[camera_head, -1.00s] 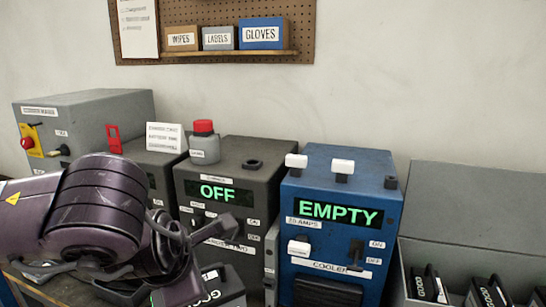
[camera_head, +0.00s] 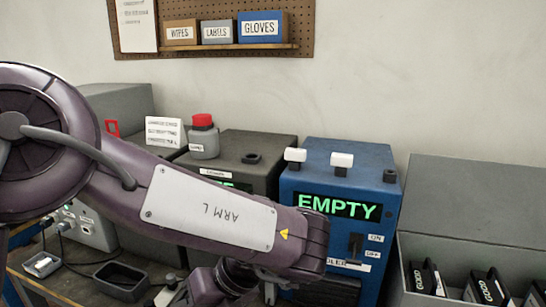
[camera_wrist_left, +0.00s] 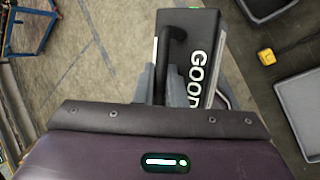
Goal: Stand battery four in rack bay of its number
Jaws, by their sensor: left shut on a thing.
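My left gripper (camera_wrist_left: 178,85) is shut on a black battery (camera_wrist_left: 200,28) in the left wrist view. The battery has a looped black handle and a white GOOD label; no number on it can be read. Mottled floor shows beyond it. In the head view my left arm crosses from the left to the middle, and the held battery cannot be made out there. Several black batteries (camera_head: 426,279) marked GOOD stand in a grey open-lidded case (camera_head: 450,252) at the right. No numbered rack bay can be made out. My right gripper is not in view.
A blue cooler (camera_head: 300,185) reading EMPTY and a dark charger (camera_head: 270,145) stand at the back of the bench. A grey bottle with a red cap (camera_head: 203,140) stands nearby. An empty dark tray (camera_head: 120,292) lies lower left. A yellow object (camera_wrist_left: 267,57) shows in the wrist view.

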